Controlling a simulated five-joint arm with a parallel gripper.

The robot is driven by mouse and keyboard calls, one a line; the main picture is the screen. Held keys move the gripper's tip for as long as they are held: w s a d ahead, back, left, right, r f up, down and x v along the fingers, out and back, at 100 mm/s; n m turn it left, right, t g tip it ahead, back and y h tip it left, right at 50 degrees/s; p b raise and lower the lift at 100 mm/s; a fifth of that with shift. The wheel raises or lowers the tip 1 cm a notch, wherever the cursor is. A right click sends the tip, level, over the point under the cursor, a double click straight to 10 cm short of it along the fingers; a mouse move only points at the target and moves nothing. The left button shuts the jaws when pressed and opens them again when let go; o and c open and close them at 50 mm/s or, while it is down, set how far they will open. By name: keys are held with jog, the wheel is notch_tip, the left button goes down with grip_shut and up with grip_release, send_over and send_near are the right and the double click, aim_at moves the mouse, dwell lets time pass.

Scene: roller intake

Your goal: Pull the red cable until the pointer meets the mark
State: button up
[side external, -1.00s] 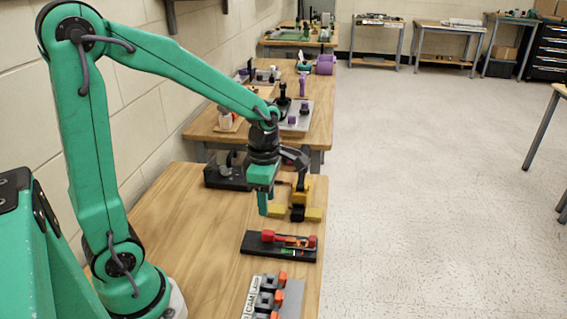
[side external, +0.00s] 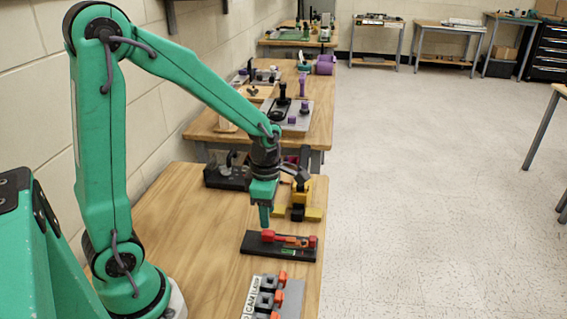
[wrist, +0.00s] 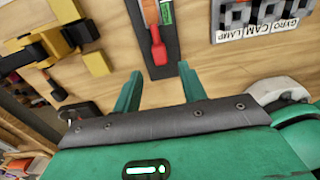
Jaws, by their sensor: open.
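A black base plate (side external: 290,254) lies on the wooden table, with a red cable piece (side external: 268,236) along it. The red piece has a thick rounded end and a thinner shaft, which also shows in the wrist view (wrist: 158,52). A small green-and-white strip (side external: 289,251) sits on the plate beside the red shaft; I cannot make out the pointer or the mark. My gripper (side external: 264,224) is just above the red piece's thick end. In the wrist view my gripper (wrist: 160,78) is open and empty, and the thick end lies ahead of and between its fingertips.
A grey panel labelled GYRO, CAM, LAMP with orange parts (side external: 283,277) lies in front of the plate. A yellow and black device (side external: 299,202) stands behind it. A dark grey fixture (side external: 227,172) is at the back left. The table left of the plate is clear.

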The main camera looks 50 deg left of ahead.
aim_at(268, 232)
jog(key=shift+f, duration=3.2)
jog(key=shift+c, duration=0.2)
grip_shut()
